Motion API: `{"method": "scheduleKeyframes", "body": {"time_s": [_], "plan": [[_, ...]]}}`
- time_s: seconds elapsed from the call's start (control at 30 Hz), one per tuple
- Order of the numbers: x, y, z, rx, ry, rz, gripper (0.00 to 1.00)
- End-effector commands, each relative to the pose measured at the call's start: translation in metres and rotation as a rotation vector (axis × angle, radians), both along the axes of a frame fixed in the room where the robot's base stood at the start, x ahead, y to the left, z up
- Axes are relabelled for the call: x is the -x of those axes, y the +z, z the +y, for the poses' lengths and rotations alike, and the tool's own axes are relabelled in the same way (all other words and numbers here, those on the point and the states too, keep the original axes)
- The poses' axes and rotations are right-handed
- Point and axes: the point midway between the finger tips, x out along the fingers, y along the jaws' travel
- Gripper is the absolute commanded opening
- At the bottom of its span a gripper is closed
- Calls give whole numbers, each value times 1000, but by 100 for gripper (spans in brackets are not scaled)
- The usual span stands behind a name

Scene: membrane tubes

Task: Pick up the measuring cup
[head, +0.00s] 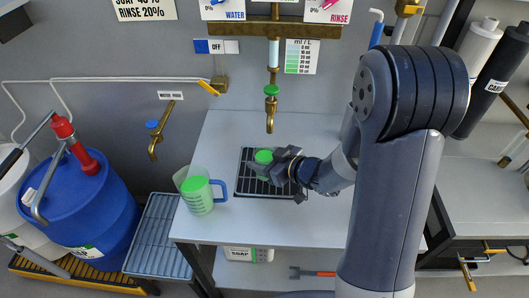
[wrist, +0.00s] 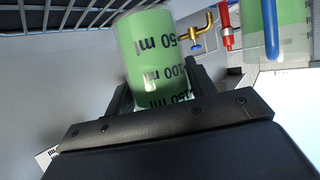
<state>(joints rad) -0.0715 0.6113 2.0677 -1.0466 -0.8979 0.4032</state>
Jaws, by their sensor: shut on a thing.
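The measuring cup (wrist: 150,55) is a small clear cup with green contents and black ml marks, seen large in the wrist view. In the head view this cup (head: 264,157) shows over the black drain grate (head: 247,189). My gripper (head: 277,164) is shut on it from the right. In the wrist view the fingers of my gripper (wrist: 160,88) lie on either side of the cup. The cup's lower part is hidden by the gripper. I cannot tell whether the cup touches the grate.
A larger jug (head: 200,193) with green contents and a blue handle stands left of the grate. A brass tap (head: 270,115) with a green knob hangs above the grate. A blue barrel (head: 85,215) and a wire rack (head: 160,237) are at left. The white counter front (head: 265,218) is clear.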

Motion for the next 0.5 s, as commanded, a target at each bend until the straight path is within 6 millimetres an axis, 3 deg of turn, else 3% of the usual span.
{"method": "scheduleKeyframes", "body": {"time_s": [0.5], "plan": [[62, 0, 2, -1, 1, -2, 21]]}}
